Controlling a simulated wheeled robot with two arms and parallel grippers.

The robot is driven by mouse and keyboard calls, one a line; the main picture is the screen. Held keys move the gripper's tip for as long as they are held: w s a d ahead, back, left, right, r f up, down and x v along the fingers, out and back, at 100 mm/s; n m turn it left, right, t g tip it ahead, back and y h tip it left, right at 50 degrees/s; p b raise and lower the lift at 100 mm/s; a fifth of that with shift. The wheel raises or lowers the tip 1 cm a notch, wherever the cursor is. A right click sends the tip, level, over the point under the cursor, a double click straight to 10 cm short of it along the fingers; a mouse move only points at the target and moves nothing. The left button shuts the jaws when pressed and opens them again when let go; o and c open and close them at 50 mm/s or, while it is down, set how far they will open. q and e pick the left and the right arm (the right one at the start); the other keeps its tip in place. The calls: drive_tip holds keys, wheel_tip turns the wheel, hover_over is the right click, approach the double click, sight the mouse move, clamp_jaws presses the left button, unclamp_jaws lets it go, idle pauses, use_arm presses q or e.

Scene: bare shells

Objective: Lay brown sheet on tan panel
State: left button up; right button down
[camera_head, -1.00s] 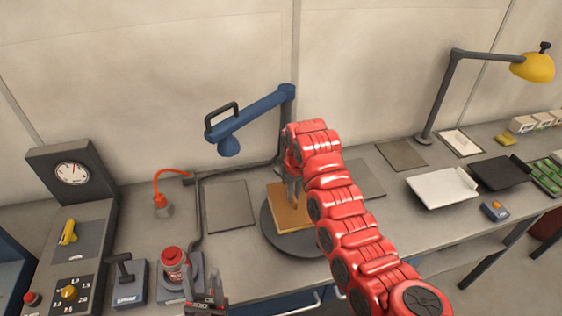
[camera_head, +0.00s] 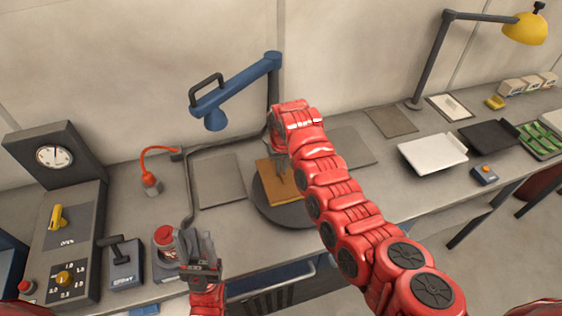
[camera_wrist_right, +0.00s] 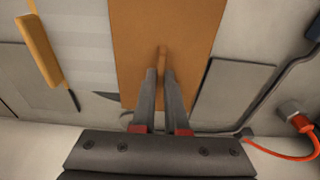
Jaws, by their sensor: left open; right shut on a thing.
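An orange-brown sheet (camera_head: 273,198) with a small upright tab is at the dark round plate (camera_head: 262,207). It also shows large in the right wrist view (camera_wrist_right: 150,25). My right gripper (camera_head: 283,180) points down at it; its fingers (camera_wrist_right: 162,75) are shut on the tab. I cannot tell whether the sheet touches what is below. I cannot make out a separate tan panel under it; my right arm hides part of the plate. My left gripper (camera_head: 200,243) is open and empty, above the bench's front edge beside a red-capped jar (camera_head: 165,239).
A blue swing arm (camera_head: 238,92) stands behind the plate. A grey mat (camera_head: 218,180) lies to its left. A red hose (camera_head: 152,160), a dial box (camera_head: 52,155) and a lever box (camera_head: 122,265) are further left. A white tray (camera_head: 433,152) lies to the right.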

drive_tip(key=shift+w+f, duration=0.1)
drive_tip(key=shift+f, duration=0.75)
drive_tip(key=c, duration=0.9)
unclamp_jaws()
drive_tip(key=shift+o, duration=0.2)
